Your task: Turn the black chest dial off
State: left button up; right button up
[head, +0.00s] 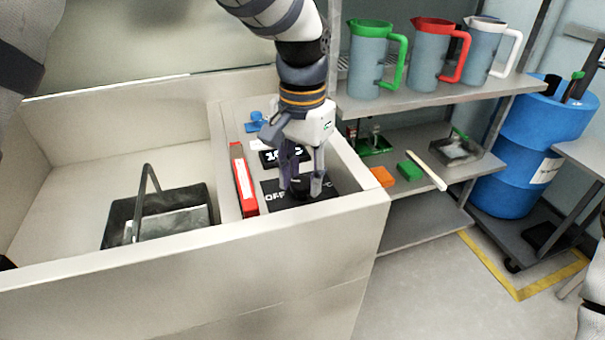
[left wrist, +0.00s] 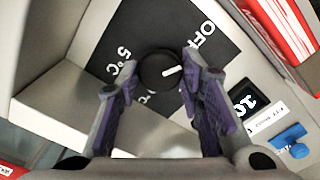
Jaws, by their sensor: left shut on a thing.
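The black dial (left wrist: 152,72) is a round knob with a white pointer mark, set on a black panel (left wrist: 100,42) printed with OFF and 5°C. In the left wrist view the pointer aims to the right, slightly upward, below the OFF print. In the head view the dial (head: 300,185) is partly hidden by my left gripper (head: 303,190), which reaches down over the panel inside the white chest (head: 355,215). Its two fingers are on either side of the dial, shut on it, also in the left wrist view (left wrist: 160,82). My right gripper is not in view.
A red box (head: 243,180) stands left of the panel. A small display (left wrist: 248,100) and a blue piece (left wrist: 288,136) are beside it. A dark basket (head: 155,218) sits in the chest's left part. Shelves with pitchers (head: 375,62) and a blue barrel (head: 530,140) stand right.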

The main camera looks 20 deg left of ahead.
aim_at(302, 182)
pick_arm(q)
jog(key=shift+n, duration=0.6)
jog(key=o, duration=1.2)
jog(key=shift+c, duration=0.2)
jog(key=shift+r, duration=0.1)
notch_tip(302, 182, up, 12)
